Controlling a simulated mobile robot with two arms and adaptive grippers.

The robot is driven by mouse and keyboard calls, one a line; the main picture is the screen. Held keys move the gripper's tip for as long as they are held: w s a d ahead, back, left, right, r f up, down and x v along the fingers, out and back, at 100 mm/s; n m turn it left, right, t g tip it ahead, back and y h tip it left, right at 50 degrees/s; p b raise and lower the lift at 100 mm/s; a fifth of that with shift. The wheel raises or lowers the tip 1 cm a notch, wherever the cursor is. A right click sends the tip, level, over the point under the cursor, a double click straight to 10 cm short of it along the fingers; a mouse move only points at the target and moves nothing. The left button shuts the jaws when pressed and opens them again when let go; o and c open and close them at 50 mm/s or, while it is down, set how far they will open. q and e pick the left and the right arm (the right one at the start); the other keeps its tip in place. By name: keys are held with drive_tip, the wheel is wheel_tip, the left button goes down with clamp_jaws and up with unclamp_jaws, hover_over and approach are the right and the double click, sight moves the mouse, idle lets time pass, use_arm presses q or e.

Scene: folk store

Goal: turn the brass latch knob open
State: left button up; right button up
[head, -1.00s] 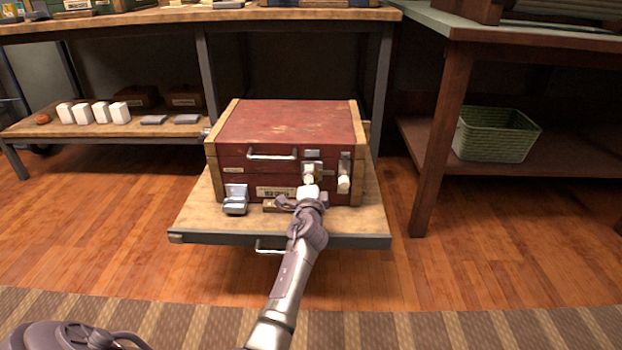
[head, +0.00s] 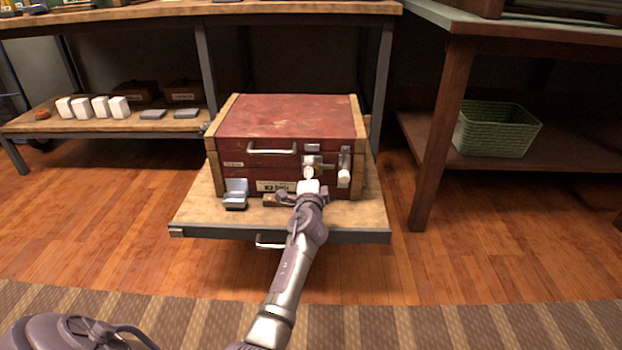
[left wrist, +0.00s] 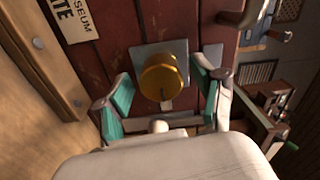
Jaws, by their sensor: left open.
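The red wooden chest (head: 285,122) stands upright and closed on a pulled-out shelf board. The brass latch knob (left wrist: 160,76) is round and sits on a grey metal plate (left wrist: 150,52) on the chest's front. In the head view my left gripper hides the knob. My left gripper (head: 310,172) is at the right part of the chest front. In the left wrist view its two green-padded fingers are open, one on each side of the knob. I cannot tell whether a pad touches the knob. My right gripper is not in view.
A silver handle (head: 272,151) is left of the gripper and a vertical fitting (head: 345,168) is close on its right. A small open grey box (head: 236,193) stands on the board (head: 200,216). A green basket (head: 497,130) is on the right shelf.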

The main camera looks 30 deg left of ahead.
use_arm(q)
drive_tip(key=v, duration=1.2)
drive_tip(key=shift+w+d, duration=0.1)
idle(0.4)
